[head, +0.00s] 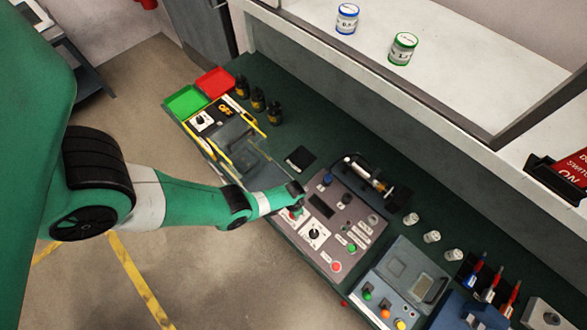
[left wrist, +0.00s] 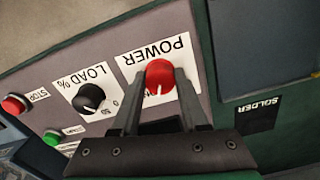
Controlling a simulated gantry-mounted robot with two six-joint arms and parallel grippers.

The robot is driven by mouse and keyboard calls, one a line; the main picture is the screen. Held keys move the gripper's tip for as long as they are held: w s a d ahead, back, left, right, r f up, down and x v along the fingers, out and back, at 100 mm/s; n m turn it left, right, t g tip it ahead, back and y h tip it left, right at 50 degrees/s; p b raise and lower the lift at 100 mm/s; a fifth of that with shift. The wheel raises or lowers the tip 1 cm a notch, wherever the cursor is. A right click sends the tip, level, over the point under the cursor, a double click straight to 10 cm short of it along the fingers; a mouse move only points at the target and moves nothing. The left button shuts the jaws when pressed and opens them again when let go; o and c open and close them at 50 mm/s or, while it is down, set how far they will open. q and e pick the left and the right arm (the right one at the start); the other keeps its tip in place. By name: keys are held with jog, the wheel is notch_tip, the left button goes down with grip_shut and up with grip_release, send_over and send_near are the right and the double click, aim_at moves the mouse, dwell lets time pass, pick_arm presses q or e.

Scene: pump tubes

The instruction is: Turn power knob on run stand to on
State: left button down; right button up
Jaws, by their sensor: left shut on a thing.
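The red power knob (left wrist: 160,76) sits on a white POWER label (left wrist: 172,50) on the grey panel of the run stand (head: 345,215). My left gripper (left wrist: 160,88) is shut on the knob, one dark finger on each side. A pale mark shows on the knob's near side in the left wrist view. The lettering below the knob is partly hidden by the fingers. In the head view my left gripper (head: 296,194) is over the stand's left part and largely covers the knob. My right gripper is not in view.
Beside the power knob is a black LOAD % knob (left wrist: 89,97), also in the head view (head: 314,234). A green button (head: 352,247) and red STOP button (head: 336,266) are farther along. A SOLDER label (left wrist: 258,113) lies on the other side. A dark pad (head: 300,158) lies behind.

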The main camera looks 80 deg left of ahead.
pick_arm(q)
jog(key=shift+m, duration=1.9)
jog(key=shift+c, duration=2.1)
grip_release()
